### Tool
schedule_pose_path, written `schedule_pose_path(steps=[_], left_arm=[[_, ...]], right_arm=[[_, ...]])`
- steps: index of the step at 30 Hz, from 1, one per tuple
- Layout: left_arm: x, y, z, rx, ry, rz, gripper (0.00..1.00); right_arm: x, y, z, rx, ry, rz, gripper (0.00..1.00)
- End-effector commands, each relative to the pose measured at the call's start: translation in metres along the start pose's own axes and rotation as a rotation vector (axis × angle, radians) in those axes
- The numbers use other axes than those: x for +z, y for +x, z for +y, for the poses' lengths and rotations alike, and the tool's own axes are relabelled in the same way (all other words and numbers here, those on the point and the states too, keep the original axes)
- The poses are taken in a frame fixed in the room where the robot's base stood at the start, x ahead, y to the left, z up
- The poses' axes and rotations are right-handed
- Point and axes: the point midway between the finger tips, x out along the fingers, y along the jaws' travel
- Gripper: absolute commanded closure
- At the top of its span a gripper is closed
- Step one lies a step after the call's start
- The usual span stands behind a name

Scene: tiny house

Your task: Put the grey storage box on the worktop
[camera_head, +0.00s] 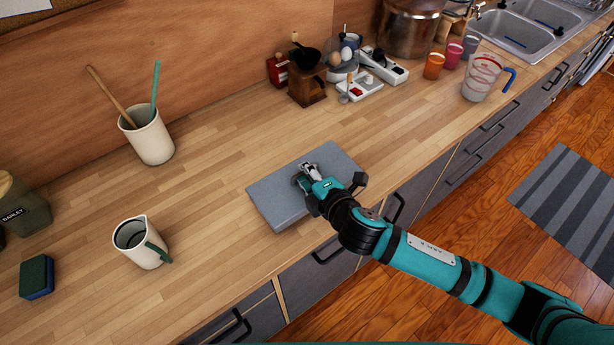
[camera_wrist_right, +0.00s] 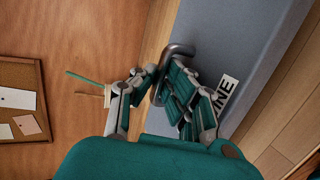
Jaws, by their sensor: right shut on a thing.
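The grey storage box (camera_head: 274,200) is over the front part of the wooden worktop (camera_head: 205,215) in the head view. I cannot tell whether its underside touches the wood. My right gripper (camera_head: 307,177) is above the box's top and shut on its metal handle. In the right wrist view the grey box (camera_wrist_right: 228,40) fills the upper right, with a white label ending in "INE". The gripper fingers (camera_wrist_right: 158,85) close around the handle there. My left gripper is not in view.
A white jug (camera_head: 140,243) and a utensil pot (camera_head: 149,138) stand left of the box. A coffee grinder (camera_head: 308,90) and a power strip (camera_head: 384,66) are behind it. A measuring jug (camera_head: 482,78) stands far right. The worktop around the box is clear.

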Motion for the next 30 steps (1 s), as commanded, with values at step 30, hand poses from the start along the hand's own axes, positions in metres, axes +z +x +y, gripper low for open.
schedule_pose_path(steps=[30], left_arm=[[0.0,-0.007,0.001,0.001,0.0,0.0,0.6]], right_arm=[[0.002,0.013,-0.032,0.0,0.0,-0.002,0.71]])
